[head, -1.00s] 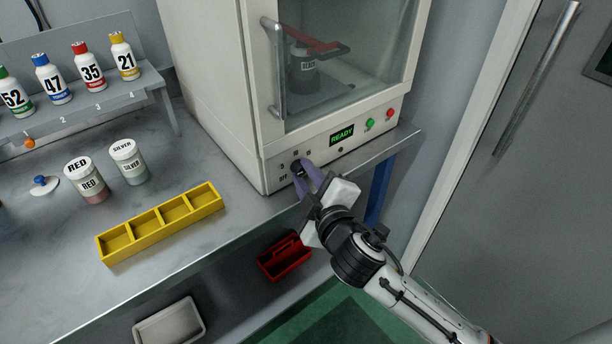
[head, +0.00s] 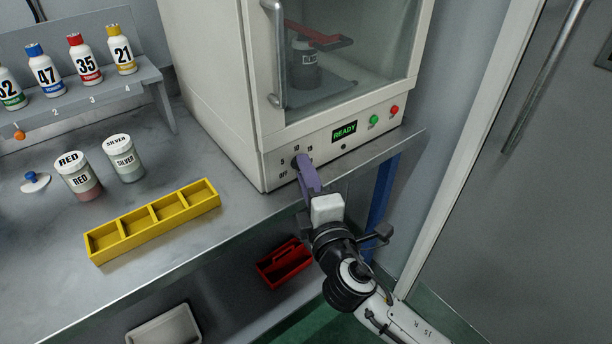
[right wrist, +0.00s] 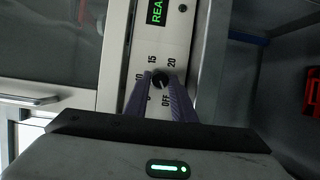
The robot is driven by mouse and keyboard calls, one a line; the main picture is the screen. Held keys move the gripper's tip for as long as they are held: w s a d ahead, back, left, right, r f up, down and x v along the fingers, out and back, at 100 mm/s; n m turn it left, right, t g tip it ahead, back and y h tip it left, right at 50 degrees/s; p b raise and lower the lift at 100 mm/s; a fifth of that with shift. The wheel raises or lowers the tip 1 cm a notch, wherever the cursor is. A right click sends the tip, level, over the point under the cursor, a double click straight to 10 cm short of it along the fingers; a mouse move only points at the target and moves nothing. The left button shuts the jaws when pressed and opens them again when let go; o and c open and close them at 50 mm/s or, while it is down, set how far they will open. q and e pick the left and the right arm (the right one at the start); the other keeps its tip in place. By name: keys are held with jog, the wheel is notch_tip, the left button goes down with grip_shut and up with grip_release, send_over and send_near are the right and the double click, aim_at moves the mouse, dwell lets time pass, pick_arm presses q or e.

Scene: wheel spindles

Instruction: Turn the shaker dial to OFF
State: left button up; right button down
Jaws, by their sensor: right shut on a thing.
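The shaker is the white cabinet (head: 205,80) with a glass door; its lower panel carries the dial. The small black dial (right wrist: 159,80) sits between my right fingers in the right wrist view, ringed by the marks OFF, 5, 10, 15 and 20. Its pointer is too small to read surely. My right gripper (head: 302,165) is shut on the dial, its purple fingers seen nearly edge-on and hiding most of it in the head view. The green display (head: 344,132) reads READY. My left gripper is not in view.
A green button (head: 374,119) and a red button (head: 394,111) sit right of the display. A yellow divided tray (head: 92,247), RED and SILVER jars and a rack of numbered bottles stand to the left. A red caddy (head: 268,270) lies below the bench edge.

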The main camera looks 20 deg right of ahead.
jog(key=shift+d, duration=0.1)
dwell(0.3)
jog(key=c, duration=1.5)
grip_release()
jog(key=s, duration=0.3)
jog(key=s+b, duration=0.1)
jog(key=s, duration=0.6)
jog(key=shift+s+a+b, duration=0.1)
jog(key=shift+a+b, duration=0.15)
jog(key=shift+b, duration=0.1)
